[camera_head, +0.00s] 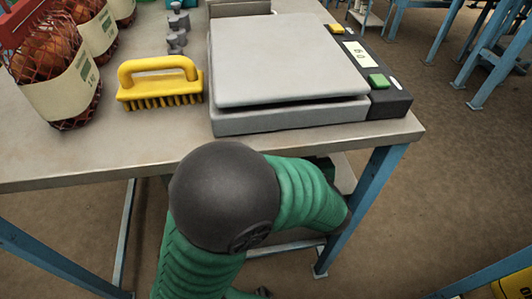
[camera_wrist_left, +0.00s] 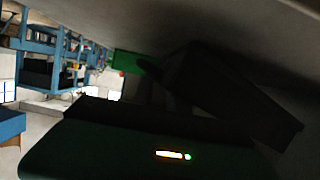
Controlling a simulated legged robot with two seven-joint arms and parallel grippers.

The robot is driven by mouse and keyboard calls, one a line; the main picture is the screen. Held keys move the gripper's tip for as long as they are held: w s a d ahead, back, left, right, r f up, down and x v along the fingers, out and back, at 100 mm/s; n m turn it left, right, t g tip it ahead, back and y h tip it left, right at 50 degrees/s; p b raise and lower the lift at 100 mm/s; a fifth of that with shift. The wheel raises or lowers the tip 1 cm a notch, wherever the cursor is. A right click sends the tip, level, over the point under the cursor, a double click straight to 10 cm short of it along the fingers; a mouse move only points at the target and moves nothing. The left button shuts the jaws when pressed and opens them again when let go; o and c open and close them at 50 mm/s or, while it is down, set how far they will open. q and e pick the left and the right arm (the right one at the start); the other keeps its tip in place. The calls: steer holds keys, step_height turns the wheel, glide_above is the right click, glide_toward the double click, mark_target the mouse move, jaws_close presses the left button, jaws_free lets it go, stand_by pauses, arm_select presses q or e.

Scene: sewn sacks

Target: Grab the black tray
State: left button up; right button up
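I cannot make out a black tray for certain in either view. In the head view, one of my arms, green with a black joint, reaches below the front edge of the table (camera_head: 90,165). Its gripper is hidden there. The left wrist view is very dark and lies under a pale surface. A dark blocky shape (camera_wrist_left: 225,95) fills its right middle; I cannot tell whether it is a finger or an object. The fingers of my left gripper cannot be made out clearly. My right gripper is not identifiable in either view.
On the table stand a scale (camera_head: 285,60), a yellow brush (camera_head: 160,85), small grey weights (camera_head: 177,30) and net sacks (camera_head: 62,75) at the left. A blue table leg (camera_head: 358,210) stands right of my arm. Blue frames (camera_wrist_left: 70,45) show in the wrist view's background.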

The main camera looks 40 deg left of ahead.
arm_select(q)
steer(key=shift+s+f, duration=0.15)
steer(key=shift+f, duration=0.2)
steer(key=shift+d+r, duration=0.15)
steer(key=shift+d, duration=0.4)
steer(key=shift+d+r, duration=0.15)
steer(key=shift+d, duration=0.4)
steer(key=shift+c, duration=0.3)
steer(key=shift+d+r, duration=0.1)
steer(key=shift+d, duration=0.2)
steer(key=shift+c, duration=1.2)
steer(key=shift+a, duration=0.5)
jaws_close()
steer(key=shift+s+a, duration=0.1)
steer(key=shift+a, duration=0.3)
steer(key=shift+d, duration=0.4)
arm_select(e)
steer(key=shift+d+f, duration=0.25)
steer(key=shift+d, duration=0.4)
